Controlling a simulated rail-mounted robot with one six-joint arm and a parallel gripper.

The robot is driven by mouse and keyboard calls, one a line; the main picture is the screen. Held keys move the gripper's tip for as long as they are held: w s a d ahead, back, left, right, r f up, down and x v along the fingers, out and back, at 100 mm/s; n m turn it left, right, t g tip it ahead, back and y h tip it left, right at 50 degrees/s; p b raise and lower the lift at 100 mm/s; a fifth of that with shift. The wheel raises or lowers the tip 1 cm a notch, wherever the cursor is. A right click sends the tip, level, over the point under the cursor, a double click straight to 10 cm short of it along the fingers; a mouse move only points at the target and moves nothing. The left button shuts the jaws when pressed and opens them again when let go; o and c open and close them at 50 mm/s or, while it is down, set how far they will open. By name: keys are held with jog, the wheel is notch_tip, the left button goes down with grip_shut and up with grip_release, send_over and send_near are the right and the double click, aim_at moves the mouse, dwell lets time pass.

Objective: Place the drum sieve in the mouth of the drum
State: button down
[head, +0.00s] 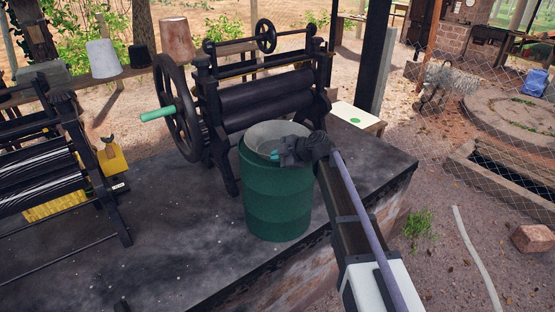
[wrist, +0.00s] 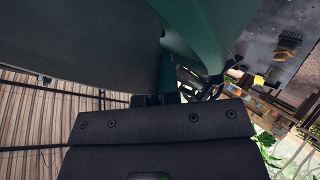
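The green ribbed drum (head: 277,205) stands upright on the dark worktop. The pale grey round drum sieve (head: 265,134) shows at the drum's mouth, its far side above the drum's green wall. I cannot tell whether it rests fully on the rim. My gripper (head: 284,157) is at the right side of the mouth, its fingers close together on a short teal handle of the sieve. In the wrist view, the sieve's grey surface (wrist: 75,45) fills the upper left and the green drum (wrist: 195,30) is beside it. The fingers (wrist: 157,99) meet the teal handle; their tips are partly hidden.
A black roller mill (head: 265,100) with a handwheel (head: 178,108) and a teal crank handle (head: 158,114) stands close behind the drum. A second roller mill (head: 45,165) is at the left. The worktop (head: 170,245) in front is clear.

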jog(key=c, duration=1.6)
grip_release()
jog(key=shift+f, duration=0.1)
jog(key=shift+r, duration=0.2)
jog(key=p+v, duration=0.7)
jog(key=v, duration=0.5)
